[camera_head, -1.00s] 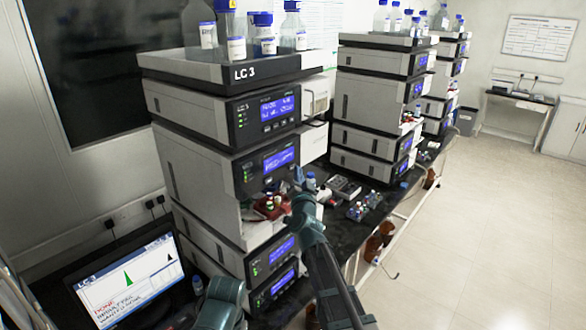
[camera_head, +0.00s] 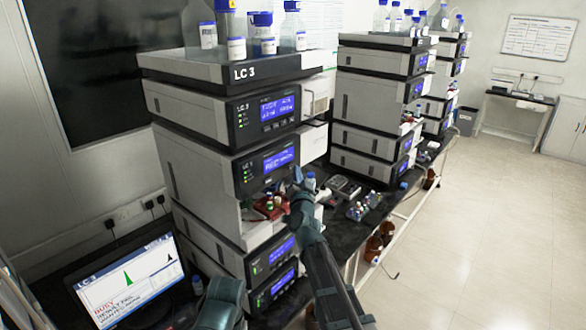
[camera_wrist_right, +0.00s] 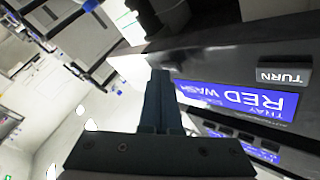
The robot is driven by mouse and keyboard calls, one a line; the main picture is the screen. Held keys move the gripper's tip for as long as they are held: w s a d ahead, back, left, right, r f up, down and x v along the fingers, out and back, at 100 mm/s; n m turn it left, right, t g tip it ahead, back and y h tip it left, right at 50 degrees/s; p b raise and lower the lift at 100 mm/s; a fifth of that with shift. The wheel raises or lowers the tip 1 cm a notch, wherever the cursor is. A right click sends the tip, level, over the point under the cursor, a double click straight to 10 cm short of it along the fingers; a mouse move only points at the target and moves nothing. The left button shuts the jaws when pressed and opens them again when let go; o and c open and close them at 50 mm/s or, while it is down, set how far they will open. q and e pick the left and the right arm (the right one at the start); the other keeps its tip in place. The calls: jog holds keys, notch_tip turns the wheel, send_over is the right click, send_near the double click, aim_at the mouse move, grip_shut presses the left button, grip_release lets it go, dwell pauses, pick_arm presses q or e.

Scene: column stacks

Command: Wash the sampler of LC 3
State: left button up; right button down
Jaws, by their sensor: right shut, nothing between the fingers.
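The LC 3 stack (camera_head: 245,72) stands at the left of the bench. Its sampler module has a blue display (camera_head: 279,160) above an open bay with a red vial tray (camera_head: 270,207). In the right wrist view the display (camera_wrist_right: 240,97) is upside down and reads "RED WASH", with a "TURN" key (camera_wrist_right: 285,77) beside it. My right gripper (camera_head: 297,176) is shut and empty in front of the sampler. Its fingertips (camera_wrist_right: 160,76) are close to the dark panel; I cannot tell whether they touch.
A monitor (camera_head: 128,282) at lower left shows "LC 3", a chromatogram and red text that looks like "BUSY". Blue-capped bottles (camera_head: 263,35) stand on the stack. Vials (camera_head: 357,210) and other stacks (camera_head: 375,105) lie farther along the bench. The floor at right is clear.

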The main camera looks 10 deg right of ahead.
jog(key=shift+s+d, duration=0.45)
jog(key=shift+s, duration=0.15)
jog(key=s+d, duration=0.1)
jog(key=s, duration=0.1)
jog(key=s+d, duration=0.2)
dwell(0.4)
dwell(0.5)
jog(key=s+a+f+n+g+y+b, duration=0.2)
jog(key=s+a+f+n+g+b, duration=0.15)
jog(key=a+f, duration=0.4)
jog(key=s+a+f+n+g+y+b, duration=0.15)
jog(key=s+a+f+g, duration=0.3)
jog(key=f, duration=0.55)
jog(key=s+a+f+n+g+y+b, duration=0.25)
jog(key=s+a+f+n, duration=0.2)
jog(key=f, duration=0.45)
jog(key=s+f+n+g+h+b, duration=0.1)
jog(key=s+f+g, duration=0.3)
jog(key=s, duration=0.6)
jog(key=s+f+n+g+h+b, duration=0.2)
jog(key=s+f+g+h+b, duration=0.2)
jog(key=s+f, duration=0.3)
jog(key=s+g, duration=0.1)
jog(key=s, duration=0.3)
jog(key=shift+s+a, duration=0.2)
jog(key=shift+a, duration=0.1)
